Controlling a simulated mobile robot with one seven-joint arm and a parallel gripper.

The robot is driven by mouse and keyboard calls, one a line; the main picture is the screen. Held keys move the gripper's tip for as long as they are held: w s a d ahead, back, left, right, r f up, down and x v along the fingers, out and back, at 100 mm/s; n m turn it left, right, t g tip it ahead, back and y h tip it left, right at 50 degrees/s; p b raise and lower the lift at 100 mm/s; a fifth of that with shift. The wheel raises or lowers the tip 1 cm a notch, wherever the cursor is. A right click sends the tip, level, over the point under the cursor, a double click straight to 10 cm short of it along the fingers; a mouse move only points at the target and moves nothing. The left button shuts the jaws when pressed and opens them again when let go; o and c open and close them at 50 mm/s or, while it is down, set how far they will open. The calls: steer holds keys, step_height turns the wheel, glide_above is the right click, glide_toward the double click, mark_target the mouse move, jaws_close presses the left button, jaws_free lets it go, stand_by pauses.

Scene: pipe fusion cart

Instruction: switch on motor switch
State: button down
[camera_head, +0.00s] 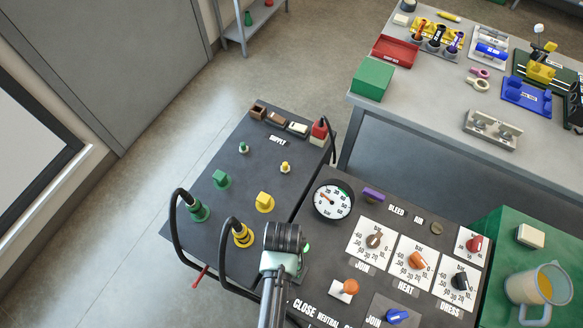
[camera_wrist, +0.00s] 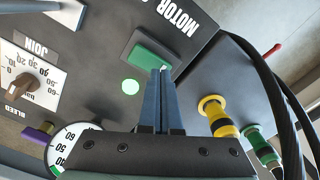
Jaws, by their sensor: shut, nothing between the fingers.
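The motor switch (camera_wrist: 151,47) is a green rocker in a dark frame beside the white MOTOR lettering (camera_wrist: 180,15) in the wrist view. My gripper (camera_wrist: 161,72) is shut and empty, its two blue-grey fingers side by side. The fingertips overlap the near right edge of the switch; I cannot tell whether they touch it. A round green lamp (camera_wrist: 130,87) beside the switch is bright. In the head view the lamp (camera_head: 307,247) shows just right of my wrist, which hides the switch and fingertips.
A pressure gauge (camera_head: 333,200) and knobs stand on the panel right of my arm. Yellow (camera_head: 243,235) and green (camera_head: 199,211) hose couplings with black hoses stand left of it. A green box with a clear jug (camera_head: 541,287) is at the right.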

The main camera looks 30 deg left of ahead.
step_height(320, 180, up, 6)
steer(key=p, duration=0.5)
steer(key=shift+p, duration=0.3)
